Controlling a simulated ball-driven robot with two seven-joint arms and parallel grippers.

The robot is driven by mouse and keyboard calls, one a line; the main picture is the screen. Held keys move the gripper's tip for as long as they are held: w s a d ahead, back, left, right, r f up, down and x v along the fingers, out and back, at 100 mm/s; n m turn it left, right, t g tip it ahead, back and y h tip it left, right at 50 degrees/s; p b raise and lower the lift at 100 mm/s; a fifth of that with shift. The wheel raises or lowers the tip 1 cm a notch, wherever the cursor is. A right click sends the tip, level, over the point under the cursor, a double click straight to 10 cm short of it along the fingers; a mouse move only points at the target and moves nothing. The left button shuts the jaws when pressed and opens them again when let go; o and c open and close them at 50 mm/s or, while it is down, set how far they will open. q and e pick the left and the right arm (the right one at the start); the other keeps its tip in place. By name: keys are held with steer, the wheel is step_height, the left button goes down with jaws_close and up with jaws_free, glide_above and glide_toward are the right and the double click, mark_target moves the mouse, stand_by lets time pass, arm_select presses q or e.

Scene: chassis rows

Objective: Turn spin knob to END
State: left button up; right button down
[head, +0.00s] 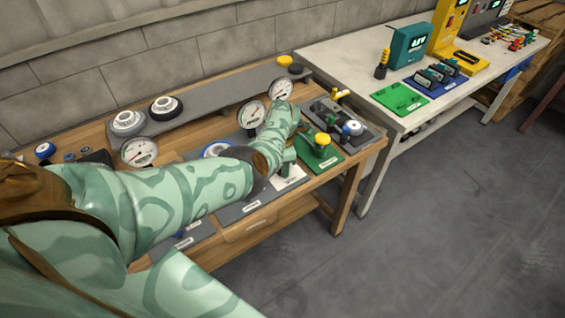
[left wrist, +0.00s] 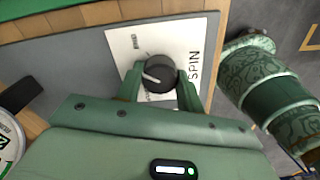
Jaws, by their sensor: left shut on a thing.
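The spin knob (left wrist: 158,73) is a round dark knob with a white pointer line towards the left of the left wrist view. It sits on a white plate (left wrist: 125,45) printed SPIN, with smaller labels too small to read. My left gripper (left wrist: 159,88) is shut on the knob, one green finger on each side. In the head view, my left gripper (head: 288,160) is over the white plate (head: 291,180), near the bench's front edge. The knob is hidden there by my gripper.
A green plate with a yellow knob (head: 322,141) stands close right of my gripper. Gauges (head: 251,114) stand behind it. A grey panel with levers (head: 345,124) is at the bench's right end. A white table (head: 350,60) with other devices adjoins. The floor in front is clear.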

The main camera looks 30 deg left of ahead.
arm_select(q)
steer(key=m+p, duration=0.1)
steer(key=m, duration=0.4)
steer(key=shift+m, duration=0.3)
stand_by(0.4)
steer(key=o, duration=1)
step_height(320, 180, up, 16)
steer(key=p, duration=1.1)
steer(key=shift+r, duration=0.2)
